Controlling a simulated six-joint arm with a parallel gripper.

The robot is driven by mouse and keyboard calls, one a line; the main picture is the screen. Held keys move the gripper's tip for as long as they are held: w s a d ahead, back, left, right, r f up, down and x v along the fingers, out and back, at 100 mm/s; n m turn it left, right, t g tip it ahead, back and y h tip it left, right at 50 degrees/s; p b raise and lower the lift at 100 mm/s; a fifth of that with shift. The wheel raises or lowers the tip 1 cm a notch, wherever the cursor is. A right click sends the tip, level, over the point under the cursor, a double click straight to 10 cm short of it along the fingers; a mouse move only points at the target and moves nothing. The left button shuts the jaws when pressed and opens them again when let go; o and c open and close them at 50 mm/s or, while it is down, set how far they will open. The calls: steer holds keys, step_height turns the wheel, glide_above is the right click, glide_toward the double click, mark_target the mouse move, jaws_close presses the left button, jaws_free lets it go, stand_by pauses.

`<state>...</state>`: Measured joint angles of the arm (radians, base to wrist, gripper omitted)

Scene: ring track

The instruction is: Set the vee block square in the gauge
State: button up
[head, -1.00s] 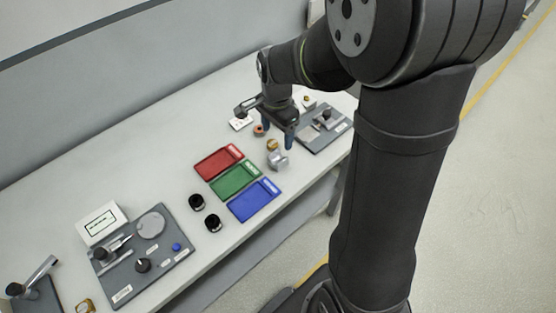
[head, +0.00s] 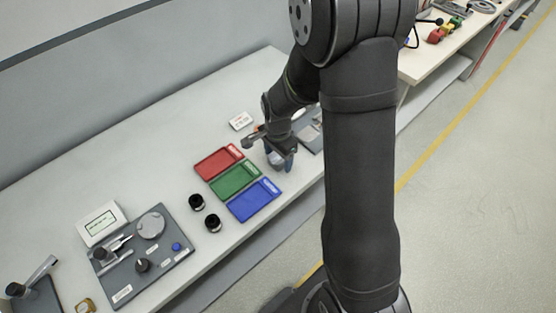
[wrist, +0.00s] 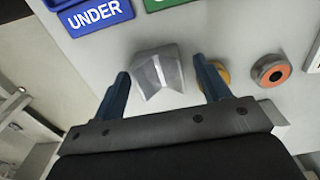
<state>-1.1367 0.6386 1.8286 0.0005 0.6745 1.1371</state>
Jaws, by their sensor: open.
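The vee block (wrist: 158,72) is a silver-grey metal block with a V groove. In the wrist view it rests on the bench just beyond and between my fingertips. My gripper (wrist: 164,76) is open, with a blue finger to each side of the block and no clear contact. In the head view my gripper (head: 281,162) is low over the bench beside the trays, and it hides most of the block. The gauge (head: 140,258), a dark grey plate with a round disc, knobs and a white readout box (head: 102,224), stands at the left of the bench.
Red (head: 218,161), green (head: 235,180) and blue (head: 254,200) trays lie between my gripper and the gauge. Two black cylinders (head: 212,222) stand nearby. In the wrist view a brass piece (wrist: 222,72) sits behind the right finger, and an orange-faced ring (wrist: 271,70) lies farther right.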

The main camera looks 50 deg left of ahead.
steer(key=shift+c, duration=0.2)
jaws_close()
steer(key=shift+r, duration=0.2)
